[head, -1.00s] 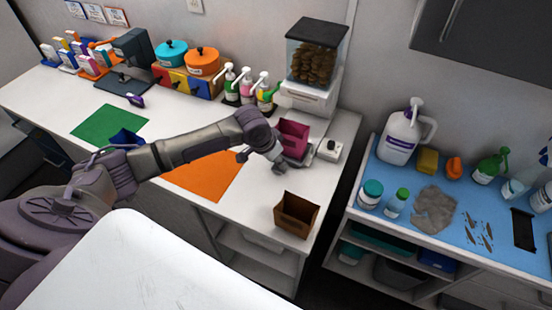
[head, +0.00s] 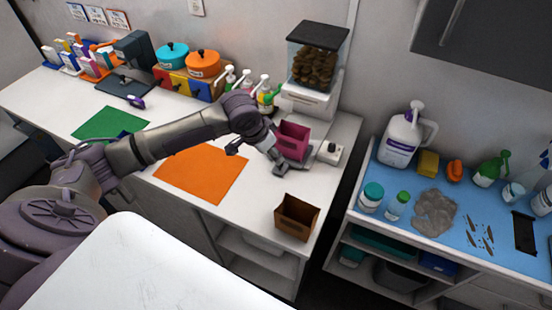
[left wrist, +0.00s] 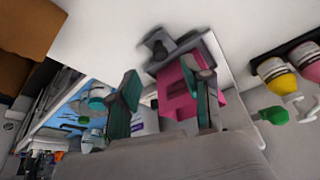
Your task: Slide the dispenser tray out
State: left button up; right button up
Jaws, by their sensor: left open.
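The dispenser (head: 306,100) stands at the right end of the counter, with a clear hopper of brown kibble on a white body. A magenta bin (head: 292,141) stands in front of it on the grey dispenser tray (head: 309,157), which is mostly hidden by the bin and my arm. My left gripper (head: 258,160) is open just left of and in front of the bin. In the left wrist view the magenta bin (left wrist: 177,88) shows beyond and between the spread fingers (left wrist: 165,105), with a dark grey piece (left wrist: 160,45) beside it, perhaps the tray's handle. Contact is unclear.
A brown open box (head: 297,217) stands near the counter's front right edge. An orange mat (head: 203,174) and green mat (head: 108,122) lie leftward. Pump bottles (head: 265,94) stand left of the dispenser, and a small white box (head: 331,152) right of the bin.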

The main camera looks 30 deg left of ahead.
pick_arm(q)
jog(key=v, duration=0.5)
jog(key=shift+s+r, duration=0.1)
jog(key=shift+r, duration=0.1)
dwell(0.3)
